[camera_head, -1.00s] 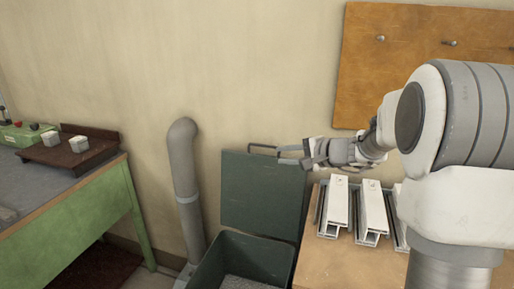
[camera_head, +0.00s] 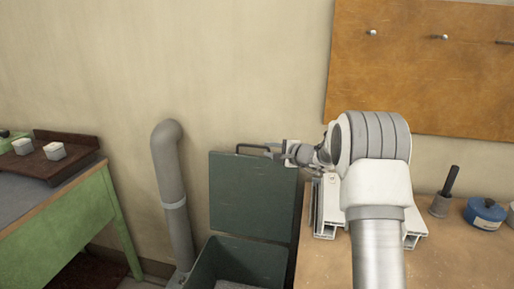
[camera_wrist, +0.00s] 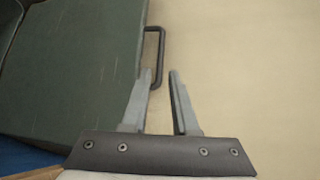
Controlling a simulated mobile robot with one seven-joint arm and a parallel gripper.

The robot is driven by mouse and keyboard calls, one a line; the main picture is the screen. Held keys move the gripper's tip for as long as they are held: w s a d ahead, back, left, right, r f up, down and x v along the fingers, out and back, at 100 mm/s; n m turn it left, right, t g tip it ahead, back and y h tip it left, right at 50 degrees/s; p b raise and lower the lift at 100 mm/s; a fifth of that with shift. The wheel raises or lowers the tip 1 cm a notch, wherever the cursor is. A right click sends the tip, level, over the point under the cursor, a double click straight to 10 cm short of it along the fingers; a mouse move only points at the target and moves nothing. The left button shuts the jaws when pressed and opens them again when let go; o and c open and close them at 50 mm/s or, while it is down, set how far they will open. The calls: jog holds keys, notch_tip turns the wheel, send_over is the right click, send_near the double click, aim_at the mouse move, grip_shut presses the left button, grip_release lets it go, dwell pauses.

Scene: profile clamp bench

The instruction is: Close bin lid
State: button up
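The bin (camera_head: 240,262) is a dark green box on the floor between two benches. Its lid (camera_head: 250,200) stands upright and open against the wall, with a dark bar handle (camera_head: 253,148) along its top edge. My gripper (camera_head: 275,151) is at the right end of the handle in the head view. In the wrist view the lid (camera_wrist: 75,65) fills the left, and the handle (camera_wrist: 160,55) sticks out from its edge. My gripper's fingers (camera_wrist: 160,78) are apart, with the handle's lower end close to the left fingertip. Contact with the handle cannot be told.
A grey pipe (camera_head: 172,190) stands left of the bin. A wooden bench (camera_head: 440,265) with pale metal profiles (camera_head: 326,215) is on the right, holding a blue tin (camera_head: 485,214). A green bench (camera_head: 95,215) is at the left. A pegboard (camera_head: 430,70) hangs on the wall.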

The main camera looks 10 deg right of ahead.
aim_at(255, 147)
jog(key=x, duration=0.7)
jog(key=shift+w+a+f+p, duration=0.1)
jog(key=shift+w+p, duration=0.25)
jog(key=shift+w, duration=0.05)
grip_shut()
dwell(1.1)
